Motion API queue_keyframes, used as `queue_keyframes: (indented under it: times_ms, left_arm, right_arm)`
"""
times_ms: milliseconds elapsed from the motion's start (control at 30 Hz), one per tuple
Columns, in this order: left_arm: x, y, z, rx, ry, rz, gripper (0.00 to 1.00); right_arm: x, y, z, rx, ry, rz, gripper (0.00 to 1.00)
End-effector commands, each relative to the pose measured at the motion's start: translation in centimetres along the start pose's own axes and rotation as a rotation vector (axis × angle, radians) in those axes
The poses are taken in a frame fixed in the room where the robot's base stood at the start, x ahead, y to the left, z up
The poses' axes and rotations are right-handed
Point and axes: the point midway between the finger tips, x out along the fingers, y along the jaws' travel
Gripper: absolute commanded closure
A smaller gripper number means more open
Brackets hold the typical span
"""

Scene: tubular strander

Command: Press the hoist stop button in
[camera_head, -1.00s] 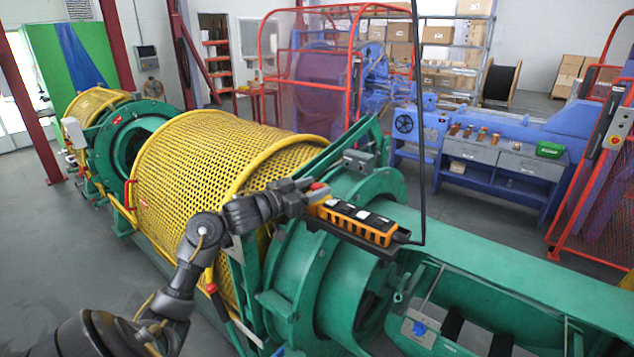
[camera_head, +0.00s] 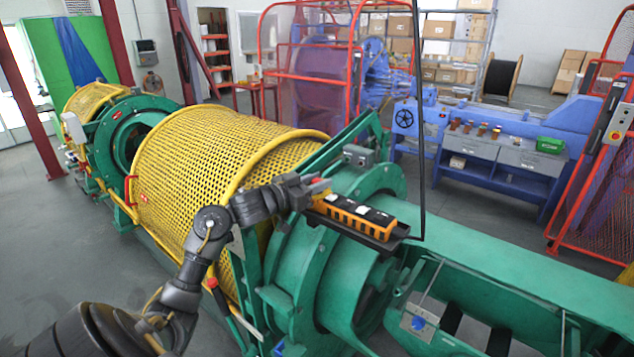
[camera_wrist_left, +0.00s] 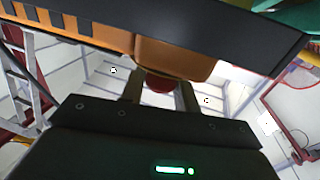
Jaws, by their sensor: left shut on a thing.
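The hoist pendant (camera_head: 352,212) is an orange and black control box lying on a dark tray (camera_head: 384,245) on top of the green machine. A black cable hangs down to its right end. The red hoist stop button (camera_wrist_left: 160,84) is at the near end of the pendant in the left wrist view, partly hidden by my fingers. My left gripper (camera_head: 318,190) is at the pendant's left end. Its two fingers stand on either side of the red button in the wrist view, shut on it. How far the button is pressed in cannot be told. My right gripper is not in view.
A yellow mesh guard drum (camera_head: 225,165) lies left of the pendant, under my left arm. A grey box (camera_head: 358,156) sits on the green frame just behind the pendant. A blue workbench (camera_head: 500,165) and red mesh fences stand farther back.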

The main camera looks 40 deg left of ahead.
Motion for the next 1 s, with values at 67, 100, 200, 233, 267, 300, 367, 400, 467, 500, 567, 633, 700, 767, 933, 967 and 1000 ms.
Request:
queue_keyframes:
  times_ms: [67, 100, 200, 233, 267, 300, 367, 400, 467, 500, 567, 633, 700, 767, 933, 967, 1000]
  left_arm:
    - [0.0, 0.0, 0.5, -0.002, -0.003, 0.000, 1.00]
    - [0.0, 0.0, 0.8, -0.001, -0.005, 0.001, 1.00]
    - [0.0, 0.0, 1.1, -0.001, -0.003, 0.000, 1.00]
    - [0.0, 0.0, 1.1, -0.001, -0.003, 0.000, 1.00]
    - [0.0, 0.0, 1.1, -0.002, -0.003, 0.001, 1.00]
    - [0.0, 0.0, 1.1, -0.002, -0.004, 0.001, 1.00]
    - [0.0, 0.1, 1.2, -0.002, -0.005, 0.001, 0.68]
    - [0.0, 0.1, 1.2, -0.002, -0.005, 0.001, 0.62]
    - [0.0, 0.1, 1.2, -0.002, -0.004, 0.001, 0.55]
    - [0.0, 0.0, 1.2, -0.002, -0.004, 0.001, 0.49]
    - [0.0, 0.0, 1.1, -0.001, -0.003, 0.001, 0.48]
    - [0.0, 0.0, 1.1, -0.001, -0.002, 0.001, 0.48]
    - [0.0, 0.0, 1.1, -0.001, -0.002, 0.001, 0.48]
    - [0.0, 0.0, 1.1, 0.000, -0.001, 0.001, 0.48]
    - [-1.5, -0.1, 1.3, 0.003, -0.002, 0.000, 0.48]
    - [-2.0, 0.0, 1.4, 0.004, -0.003, 0.001, 0.48]
    - [-2.8, 0.0, 1.4, 0.005, -0.003, 0.001, 0.48]
  right_arm:
    - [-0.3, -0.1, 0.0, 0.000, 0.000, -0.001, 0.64]
    - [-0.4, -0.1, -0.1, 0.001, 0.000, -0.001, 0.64]
    - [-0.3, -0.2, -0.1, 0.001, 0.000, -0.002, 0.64]
    - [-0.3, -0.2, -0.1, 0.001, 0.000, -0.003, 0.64]
    - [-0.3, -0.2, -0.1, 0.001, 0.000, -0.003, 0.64]
    - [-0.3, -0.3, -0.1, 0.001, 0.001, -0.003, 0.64]
    - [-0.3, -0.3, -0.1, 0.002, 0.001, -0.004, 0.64]
    - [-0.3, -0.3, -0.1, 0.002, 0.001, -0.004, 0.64]
    - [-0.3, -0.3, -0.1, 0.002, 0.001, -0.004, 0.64]
    - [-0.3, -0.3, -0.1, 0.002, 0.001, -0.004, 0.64]
    - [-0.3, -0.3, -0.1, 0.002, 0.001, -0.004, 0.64]
    - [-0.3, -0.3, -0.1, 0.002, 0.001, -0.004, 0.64]
    - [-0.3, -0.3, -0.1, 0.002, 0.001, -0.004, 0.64]
    - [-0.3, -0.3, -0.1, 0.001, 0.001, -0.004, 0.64]
    - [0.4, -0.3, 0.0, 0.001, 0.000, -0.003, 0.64]
    - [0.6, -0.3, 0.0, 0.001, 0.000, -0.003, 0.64]
    - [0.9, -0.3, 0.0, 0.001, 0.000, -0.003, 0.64]
